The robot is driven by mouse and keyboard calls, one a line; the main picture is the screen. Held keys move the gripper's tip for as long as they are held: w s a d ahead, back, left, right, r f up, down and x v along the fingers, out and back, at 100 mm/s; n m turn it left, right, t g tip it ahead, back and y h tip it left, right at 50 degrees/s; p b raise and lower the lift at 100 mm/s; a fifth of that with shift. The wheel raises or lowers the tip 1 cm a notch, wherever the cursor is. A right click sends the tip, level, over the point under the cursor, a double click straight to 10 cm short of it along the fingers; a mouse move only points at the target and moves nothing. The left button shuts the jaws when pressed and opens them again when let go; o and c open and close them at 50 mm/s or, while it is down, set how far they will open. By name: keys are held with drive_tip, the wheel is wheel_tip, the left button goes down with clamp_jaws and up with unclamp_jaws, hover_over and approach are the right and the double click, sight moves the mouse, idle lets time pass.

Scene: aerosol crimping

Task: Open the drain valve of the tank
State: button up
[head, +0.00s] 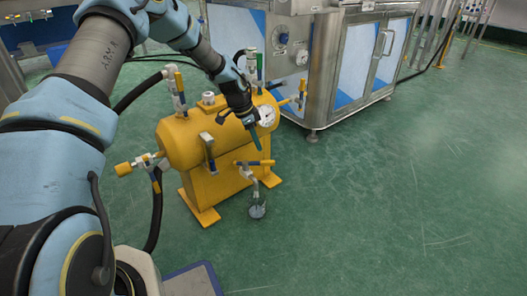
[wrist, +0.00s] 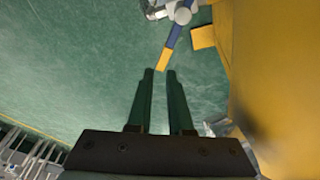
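The yellow tank (head: 190,143) stands on the green floor on yellow feet. My gripper (head: 256,147) points down in front of the tank, near the gauge and just above that lever. In the wrist view, its two dark fingers (wrist: 160,72) are apart with nothing between them. A blue and yellow lever (wrist: 168,48) lies just beyond the tips, apparently that valve's, with its yellow end nearest.
A round gauge (head: 266,116) sits on the tank's right end. Other valves with levers stand on its top and left side (head: 126,168), with black hoses (head: 155,215). A steel cabinet (head: 345,60) is behind right. Floor at right is clear.

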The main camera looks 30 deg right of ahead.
drive_tip(key=shift+s+d+f+n+t+y+b, duration=0.2)
drive_tip(key=shift+s+f+n, duration=0.1)
drive_tip(key=shift+f+n, duration=0.15)
drive_tip(key=shift+s+d+f+n+t+y+b, duration=0.1)
drive_tip(key=shift+s+d+f+n+b, duration=0.15)
drive_tip(key=shift+n, duration=0.3)
drive_tip(key=shift+c, duration=0.7)
drive_tip(key=shift+s+f+n+t+b, duration=0.3)
drive_tip(key=shift+n+b, duration=0.05)
drive_tip(key=shift+n, duration=0.65)
clamp_jaws()
drive_tip(key=w+d+f+n+t+b, duration=0.2)
drive_tip(key=f+n+b, duration=0.4)
drive_tip(key=n, duration=0.5)
drive_tip(key=shift+w+d+t+y+b, duration=0.15)
drive_tip(key=shift+d+t+y+b, duration=0.15)
drive_tip(key=shift+d+t+b, duration=0.65)
